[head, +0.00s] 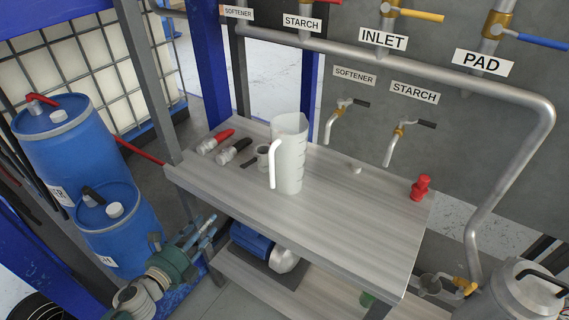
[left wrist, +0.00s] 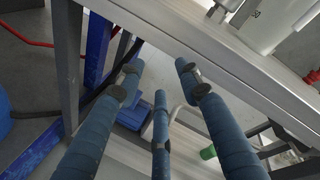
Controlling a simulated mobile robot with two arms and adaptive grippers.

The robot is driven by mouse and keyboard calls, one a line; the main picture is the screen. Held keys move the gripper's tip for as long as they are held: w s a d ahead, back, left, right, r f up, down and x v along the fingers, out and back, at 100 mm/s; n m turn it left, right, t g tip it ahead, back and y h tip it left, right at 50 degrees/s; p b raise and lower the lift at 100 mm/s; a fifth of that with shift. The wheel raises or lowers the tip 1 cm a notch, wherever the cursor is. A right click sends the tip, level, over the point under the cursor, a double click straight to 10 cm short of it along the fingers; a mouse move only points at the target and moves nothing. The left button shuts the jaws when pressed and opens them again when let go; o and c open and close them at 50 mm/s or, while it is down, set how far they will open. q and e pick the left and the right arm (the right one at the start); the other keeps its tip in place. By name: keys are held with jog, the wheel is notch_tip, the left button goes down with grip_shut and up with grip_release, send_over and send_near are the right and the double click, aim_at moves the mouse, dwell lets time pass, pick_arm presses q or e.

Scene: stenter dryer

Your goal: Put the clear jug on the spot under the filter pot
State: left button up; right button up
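The clear jug (head: 291,155), a tall whitish translucent vessel, stands upright on the grey shelf top, its handle facing left and front. Its lower part shows at the top of the left wrist view (left wrist: 265,22). My left gripper (head: 207,231) is beyond the shelf's front left edge, lower than the jug and apart from it. Its three blue fingers are spread and empty in the left wrist view (left wrist: 158,78). A metal pot (head: 528,290) at the lower right may be the filter pot; I cannot tell. The spot under it is not visible. My right gripper is not in view.
The shelf top (head: 340,220) is clear at its front right. Taps (head: 395,145) hang behind. Blue drums (head: 75,145) stand left; a blue motor (head: 252,240) sits below.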

pick_arm(q)
jog(key=s+d+r+m+h, duration=0.1)
jog(key=d+r+m+h, duration=0.1)
jog(key=d+r+m, duration=0.3)
jog(key=d+r+m+h, duration=0.2)
jog(key=r+m, duration=0.3)
jog(key=r, duration=0.3)
jog(key=m+g+h, duration=0.2)
jog(key=m+h, duration=0.1)
jog(key=m, duration=0.3)
send_near(270, 169)
jog(key=w, duration=0.2)
jog(key=p+x, duration=0.1)
jog(key=x, duration=0.2)
jog(key=p+x, duration=0.1)
jog(key=x, duration=0.2)
jog(key=p+x, duration=0.1)
jog(key=x, duration=0.2)
jog(key=shift+s+d+f+p, duration=0.2)
jog(key=shift+d+f+p, duration=0.2)
jog(key=shift+d, duration=0.1)
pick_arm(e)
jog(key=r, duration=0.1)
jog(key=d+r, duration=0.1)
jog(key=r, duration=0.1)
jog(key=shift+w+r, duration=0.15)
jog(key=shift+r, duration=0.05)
pick_arm(q)
jog(key=shift+a, duration=0.1)
jog(key=shift+c, duration=0.3)
